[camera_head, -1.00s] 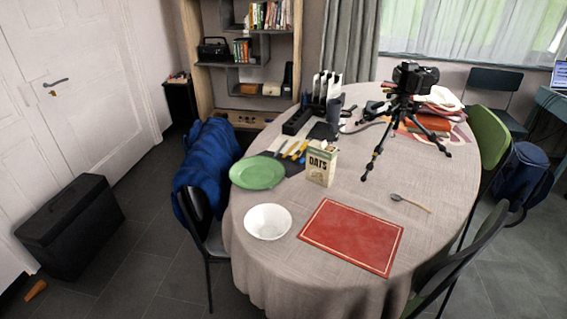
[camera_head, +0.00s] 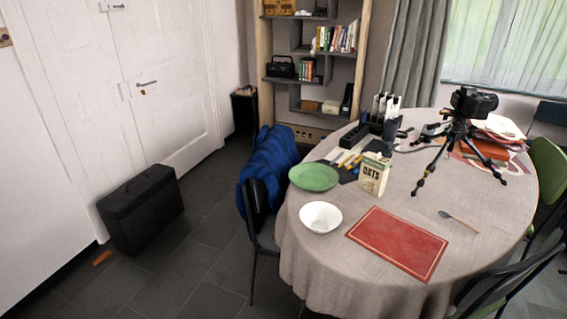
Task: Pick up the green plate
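The green plate (camera_head: 314,177) lies flat on the left side of the cloth-covered table (camera_head: 330,262), close to the table's edge. It is empty. A white bowl (camera_head: 321,217) stands just in front of it, and an oats box (camera_head: 374,174) stands upright to its right. Neither of my grippers shows in the head view.
A chair with a blue jacket (camera_head: 268,163) stands against the table's left side, beside the plate. A red placemat (camera_head: 397,242), a spoon (camera_head: 457,221) and a camera tripod (camera_head: 455,135) are further right. A black case (camera_head: 141,209) stands on the floor; floor (camera_head: 205,262) left of the table is clear.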

